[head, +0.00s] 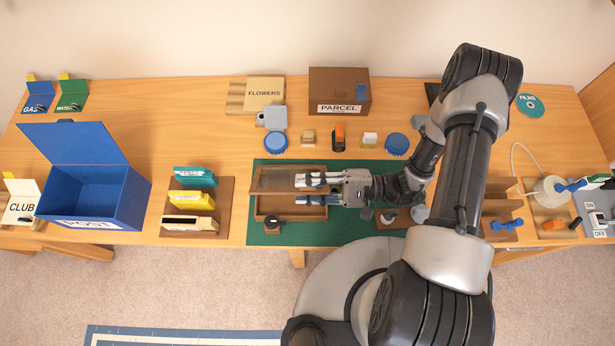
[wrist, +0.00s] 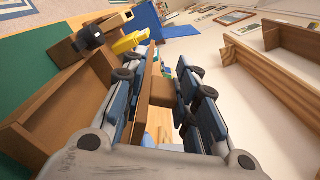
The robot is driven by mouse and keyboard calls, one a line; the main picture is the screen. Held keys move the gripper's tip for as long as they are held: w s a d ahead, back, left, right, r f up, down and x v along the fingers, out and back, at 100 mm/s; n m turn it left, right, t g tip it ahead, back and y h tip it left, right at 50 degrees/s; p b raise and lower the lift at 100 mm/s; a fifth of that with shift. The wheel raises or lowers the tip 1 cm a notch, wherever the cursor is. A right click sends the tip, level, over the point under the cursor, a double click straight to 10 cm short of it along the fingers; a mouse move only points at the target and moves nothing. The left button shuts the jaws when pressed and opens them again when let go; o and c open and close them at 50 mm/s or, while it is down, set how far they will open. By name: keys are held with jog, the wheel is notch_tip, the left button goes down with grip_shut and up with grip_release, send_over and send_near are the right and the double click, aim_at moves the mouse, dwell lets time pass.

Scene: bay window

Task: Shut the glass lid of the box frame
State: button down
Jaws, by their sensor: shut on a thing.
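The box frame (head: 257,207) is a shallow brown wooden box on a green mat (head: 345,228). Its glass lid (head: 272,179), with a thin wooden rim, stands open along the far side, above the box; its exact angle is hard to tell. My gripper (head: 298,189) reaches in from the right, one finger on each side of the lid's near edge. In the wrist view my gripper (wrist: 160,95) is shut on the lid's wooden rim (wrist: 147,88). The open box's side wall (wrist: 55,110) shows at the left there. The fingers hide part of the lid and the box.
A dark-knobbed block (head: 272,226) stands at the box's front left corner. A rack of coloured cases (head: 227,205) and a blue post box (head: 120,205) stand to the left. Blue round items (head: 275,142) and small blocks line the mat's back. Bare table lies at the left middle.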

jog(key=shift+s+f, duration=0.5)
jog(key=shift+f, duration=0.15)
jog(key=c, duration=1.4)
grip_release()
jog(key=d, duration=1.2)
jog(key=shift+w, duration=0.45)
jog(key=shift+c, duration=0.3)
